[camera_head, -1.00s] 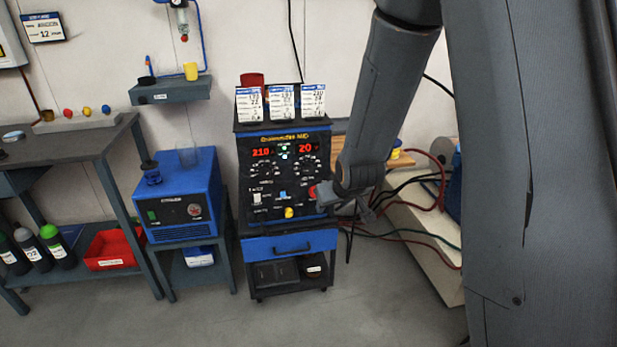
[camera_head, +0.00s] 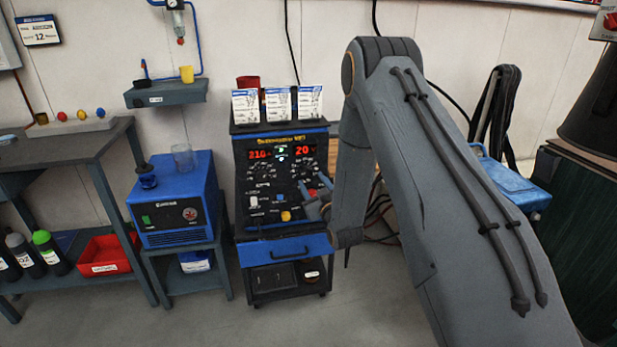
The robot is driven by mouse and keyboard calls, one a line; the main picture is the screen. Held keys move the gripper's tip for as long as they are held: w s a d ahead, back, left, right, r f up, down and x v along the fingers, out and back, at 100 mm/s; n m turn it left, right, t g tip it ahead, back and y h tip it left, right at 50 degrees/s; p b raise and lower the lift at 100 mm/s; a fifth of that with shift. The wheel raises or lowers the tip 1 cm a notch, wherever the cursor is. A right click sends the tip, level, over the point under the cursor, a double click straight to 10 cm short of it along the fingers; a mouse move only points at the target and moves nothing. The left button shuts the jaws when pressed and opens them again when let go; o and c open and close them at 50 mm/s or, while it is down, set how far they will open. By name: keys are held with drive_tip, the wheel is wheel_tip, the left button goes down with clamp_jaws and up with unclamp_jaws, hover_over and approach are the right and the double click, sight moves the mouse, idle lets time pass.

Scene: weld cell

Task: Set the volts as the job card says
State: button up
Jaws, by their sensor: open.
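The welding machine (camera_head: 241,185) stands on a cart in the middle, its dark front panel facing me. Its left red display (camera_head: 258,155) looks like 210 and its right red display (camera_head: 304,151) reads 20. Below each display is a round dial scale; the right one (camera_head: 306,170) lies just above my gripper. Three white job cards (camera_head: 278,104) stand on top of the machine; their writing is too small to read. My gripper (camera_head: 314,185) is open and empty, in front of the lower right of the panel, below the right dial. I cannot tell whether it touches the panel.
A blue cooler unit (camera_head: 176,212) stands on a stand to the left. A workbench (camera_head: 65,150) with a red bin (camera_head: 107,256) below it is further left. Cables (camera_head: 379,200) lie behind my arm. The floor in front of the machine is clear.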

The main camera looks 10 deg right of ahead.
sight(306, 174)
drive_tip(key=w, duration=0.5)
drive_tip(key=shift+a, duration=0.25)
drive_tip(key=shift+s, duration=0.1)
drive_tip(key=c, duration=1)
drive_tip(key=shift+c, duration=0.2)
drive_tip(key=shift+m, duration=0.3)
